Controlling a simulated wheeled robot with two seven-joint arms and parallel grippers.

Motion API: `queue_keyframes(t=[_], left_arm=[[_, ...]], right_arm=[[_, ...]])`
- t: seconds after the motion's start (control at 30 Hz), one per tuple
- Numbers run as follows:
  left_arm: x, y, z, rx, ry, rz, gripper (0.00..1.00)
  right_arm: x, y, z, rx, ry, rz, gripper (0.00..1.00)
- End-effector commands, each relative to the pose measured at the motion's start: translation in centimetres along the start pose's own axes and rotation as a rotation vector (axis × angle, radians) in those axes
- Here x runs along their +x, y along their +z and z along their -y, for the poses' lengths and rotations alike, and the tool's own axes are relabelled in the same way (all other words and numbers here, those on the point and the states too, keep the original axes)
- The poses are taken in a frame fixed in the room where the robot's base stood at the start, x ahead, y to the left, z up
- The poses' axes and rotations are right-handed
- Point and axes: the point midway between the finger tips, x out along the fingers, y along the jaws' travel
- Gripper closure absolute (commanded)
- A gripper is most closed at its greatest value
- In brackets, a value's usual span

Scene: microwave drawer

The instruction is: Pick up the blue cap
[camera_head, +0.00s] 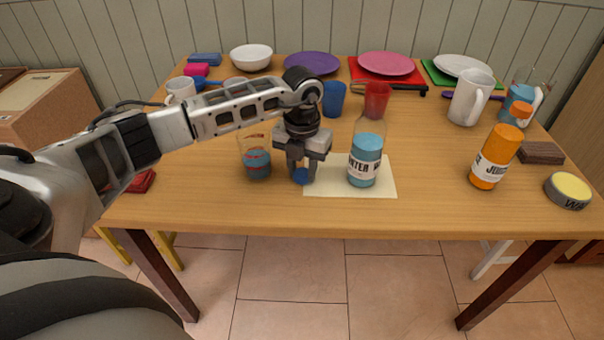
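The small blue cap (301,177) is near the front middle of the table, at the left edge of a cream paper sheet (381,187). My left gripper (301,172) points straight down at it, with its two fingers apart and the cap between or just in front of the fingertips. Whether the fingers press on the cap cannot be told. A clear bottle with blue contents and a white label (364,155) stands upright on the sheet, right of the gripper. My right gripper is out of view.
A glass with blue liquid (257,163) stands close left of the gripper. An orange bottle (497,157) and a yellow-topped round tin (568,190) are at the right. Plates, bowls and cups line the back. The table front (430,215) is clear.

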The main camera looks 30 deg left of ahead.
Motion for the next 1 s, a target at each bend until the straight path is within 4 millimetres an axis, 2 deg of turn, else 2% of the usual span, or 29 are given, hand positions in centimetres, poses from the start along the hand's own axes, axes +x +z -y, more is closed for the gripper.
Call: queue_keyframes(t=[0.37,0.47,0.6,0.87,1.0], left_arm=[[-0.5,0.0,0.0,0.0,0.0,0.001,0.89],[-1.3,0.1,0.0,0.0,-0.001,0.003,0.89],[-3.5,0.0,0.0,0.001,-0.001,0.005,0.89],[-9.3,-5.1,0.8,0.005,0.001,0.005,0.89],[-10.7,-8.7,1.4,0.005,0.002,0.002,0.89]], right_arm=[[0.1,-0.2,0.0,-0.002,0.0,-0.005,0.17],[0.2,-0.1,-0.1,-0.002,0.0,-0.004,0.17],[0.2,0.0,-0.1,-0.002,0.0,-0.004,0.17],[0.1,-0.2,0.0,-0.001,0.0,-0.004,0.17],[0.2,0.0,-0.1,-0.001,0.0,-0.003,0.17]])
